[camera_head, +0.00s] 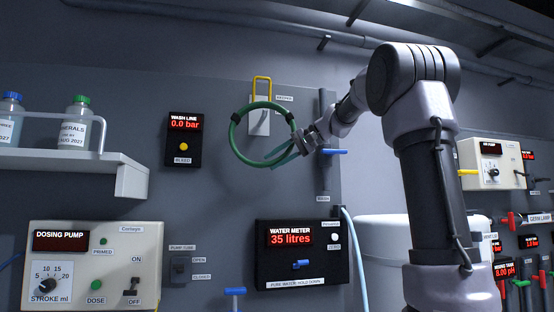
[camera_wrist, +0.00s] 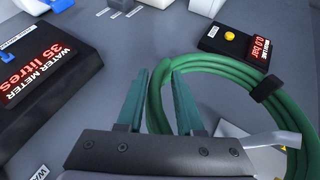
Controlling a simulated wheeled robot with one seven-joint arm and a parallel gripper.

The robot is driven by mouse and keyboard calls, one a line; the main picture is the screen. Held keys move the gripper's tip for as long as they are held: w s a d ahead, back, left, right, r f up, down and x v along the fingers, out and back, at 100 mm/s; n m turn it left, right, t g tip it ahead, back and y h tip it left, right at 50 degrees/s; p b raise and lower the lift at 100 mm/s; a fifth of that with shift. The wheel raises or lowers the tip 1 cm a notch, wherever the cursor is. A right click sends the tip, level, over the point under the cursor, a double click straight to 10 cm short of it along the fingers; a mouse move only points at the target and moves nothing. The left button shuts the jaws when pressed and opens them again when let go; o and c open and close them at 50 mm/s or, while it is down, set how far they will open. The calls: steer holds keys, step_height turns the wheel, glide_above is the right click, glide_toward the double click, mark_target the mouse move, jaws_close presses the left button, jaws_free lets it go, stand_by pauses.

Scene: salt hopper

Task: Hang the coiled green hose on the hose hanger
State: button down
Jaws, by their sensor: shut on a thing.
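The coiled green hose (camera_head: 233,143) is a ring with dark ties, held up in front of the grey wall panel. My gripper (camera_head: 292,152) is shut on the right side of the ring. In the wrist view the hose (camera_wrist: 219,63) runs between the teal fingers of my gripper (camera_wrist: 158,76). A pale plate (camera_head: 259,124), seemingly the hose hanger, shows behind the upper part of the ring, with a yellow loop (camera_head: 262,86) above it. In the wrist view a pale grey bent bar (camera_wrist: 275,139) shows within the coil's outline. I cannot tell whether the coil rests on it.
A wash line display (camera_head: 184,138) is left of the coil, and a water meter box (camera_head: 303,255) below. A blue-handled valve (camera_head: 333,151) on a dark vertical pipe (camera_head: 326,110) is close right of my gripper. A shelf with bottles (camera_head: 75,165) juts out at the left.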

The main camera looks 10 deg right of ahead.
steer(key=shift+w+f, duration=0.15)
steer(key=shift+w, duration=1.25)
steer(key=shift+w+f, duration=0.4)
steer(key=shift+f, duration=0.15)
steer(key=shift+w+f, duration=0.1)
steer(key=shift+f, duration=0.55)
steer(key=shift+d+f, duration=0.1)
steer(key=shift+f, duration=0.05)
steer(key=c, duration=0.8)
jaws_free()
steer(key=o, duration=0.3)
steer(key=shift+w, duration=0.15)
steer(key=shift+o, duration=0.2)
